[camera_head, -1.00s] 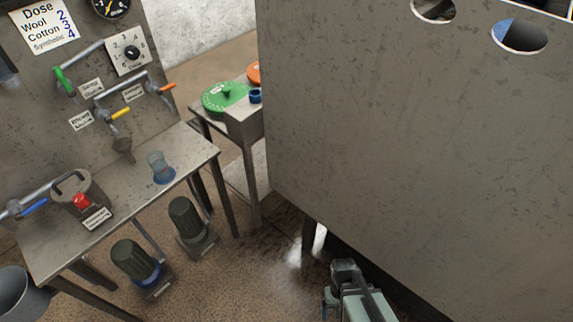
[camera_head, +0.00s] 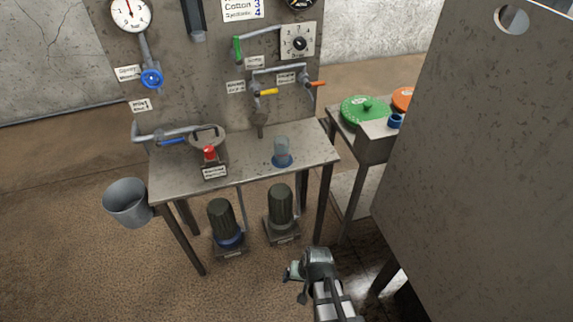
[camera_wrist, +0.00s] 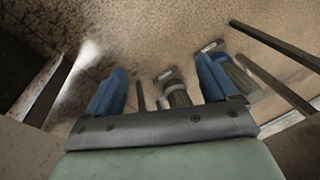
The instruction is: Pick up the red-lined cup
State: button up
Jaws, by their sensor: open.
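Two motors (camera_head: 226,222) sit below. A large grey panel (camera_head: 480,170) blocks the right side. The floor at the left is open.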

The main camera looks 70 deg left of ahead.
jog(key=s+a+r+m+g+y, duration=0.1)
jog(key=s+a+r+y, duration=0.1)
jog(key=s+a+r, duration=0.3)
jog(key=s+a+r+m+y, duration=0.2)
jog(key=s+a, duration=0.1)
jog(key=a, duration=0.5)
jog(key=m+t+y, duration=0.8)
jog(key=m+y, duration=0.4)
jog(key=m, duration=2)
send_near(282, 137)
jog(key=x, duration=0.4)
jog(key=shift+a+r, duration=0.15)
jog(key=shift+r, duration=0.1)
jog(key=shift+x, duration=2.5)
jog(key=shift+f, duration=0.2)
jog(key=c, duration=1.4)
